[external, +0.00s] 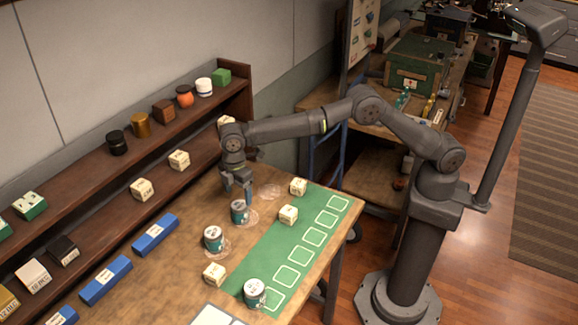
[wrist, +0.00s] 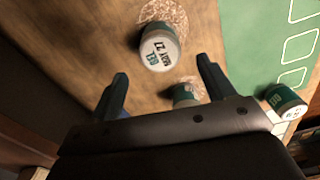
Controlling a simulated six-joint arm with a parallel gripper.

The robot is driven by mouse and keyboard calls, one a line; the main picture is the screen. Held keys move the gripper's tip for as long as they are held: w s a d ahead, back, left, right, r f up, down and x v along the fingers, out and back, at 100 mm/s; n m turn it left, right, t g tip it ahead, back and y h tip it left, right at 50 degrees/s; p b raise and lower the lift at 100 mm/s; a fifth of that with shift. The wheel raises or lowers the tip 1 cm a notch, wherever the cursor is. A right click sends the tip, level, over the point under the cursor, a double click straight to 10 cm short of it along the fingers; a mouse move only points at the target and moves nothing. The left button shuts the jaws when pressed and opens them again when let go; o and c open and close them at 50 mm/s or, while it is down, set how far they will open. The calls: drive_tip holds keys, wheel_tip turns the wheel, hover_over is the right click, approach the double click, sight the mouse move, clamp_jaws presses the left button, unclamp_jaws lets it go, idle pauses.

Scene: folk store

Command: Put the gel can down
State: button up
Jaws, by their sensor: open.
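Several similar white-and-teal cans stand on the wooden table. The gel can (external: 239,212) is upright on a round pale patterned patch, just below my gripper (external: 237,193). In the wrist view this can (wrist: 160,50) shows its white lid with printed lettering, just beyond the fingertips. My gripper (wrist: 163,72) is open and empty, its two fingers apart. A second can (external: 213,239) stands on another round patch; it shows partly hidden between the fingers in the wrist view (wrist: 186,93). A third can (external: 254,293) stands at the near end of the green mat.
The green mat (external: 270,261) has a row of white outlined squares. Small cream boxes (external: 288,215) stand on and beside it. Blue boxes (external: 155,235) lie along the shelf side. The wooden shelf (external: 75,175) with jars and boxes bounds the table's left. An empty round patch (external: 269,192) lies behind.

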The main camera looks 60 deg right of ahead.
sight(239, 205)
drive_tip(key=shift+r, duration=1.5)
drive_tip(key=shift+f, duration=0.1)
wheel_tip(239, 205, down, 12)
drive_tip(key=shift+f, duration=0.1)
drive_tip(key=shift+r, duration=2.05)
